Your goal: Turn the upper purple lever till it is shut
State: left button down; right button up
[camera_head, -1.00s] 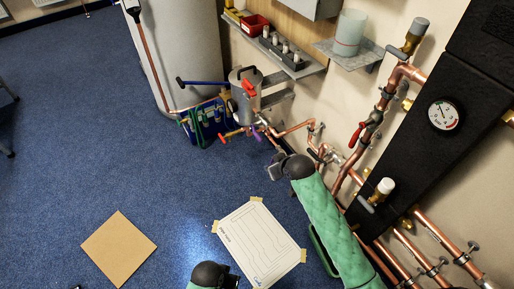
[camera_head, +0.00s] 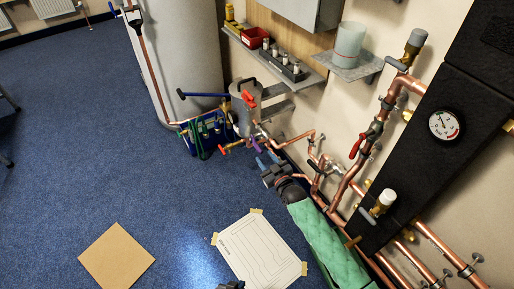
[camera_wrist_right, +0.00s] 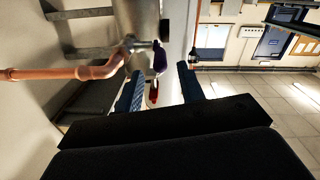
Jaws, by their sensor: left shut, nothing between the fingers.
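A purple lever (camera_head: 255,146) sits low on the pipework below the grey metal vessel (camera_head: 245,105). In the right wrist view the purple lever (camera_wrist_right: 160,57) shows ahead, just beyond the fingertips and between their lines. My right gripper (camera_head: 266,159) is open and empty, its two blue fingers (camera_wrist_right: 160,75) apart, just short of the lever in the head view. I cannot tell whether either finger touches it. My left gripper (camera_head: 231,285) shows only as a dark piece at the bottom edge; it is shut and empty.
Another red lever (camera_wrist_right: 153,93) shows between the fingers in the wrist view. Copper pipes (camera_head: 296,138) run along the wall on the right. A blue crate (camera_head: 205,130) stands on the floor left of the vessel. Open floor lies left.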

aim_at(257, 145)
jog(key=x, duration=0.7)
jog(key=shift+w+a, duration=0.1)
jog(key=shift+w, duration=0.05)
jog(key=shift+r, duration=0.1)
grip_shut()
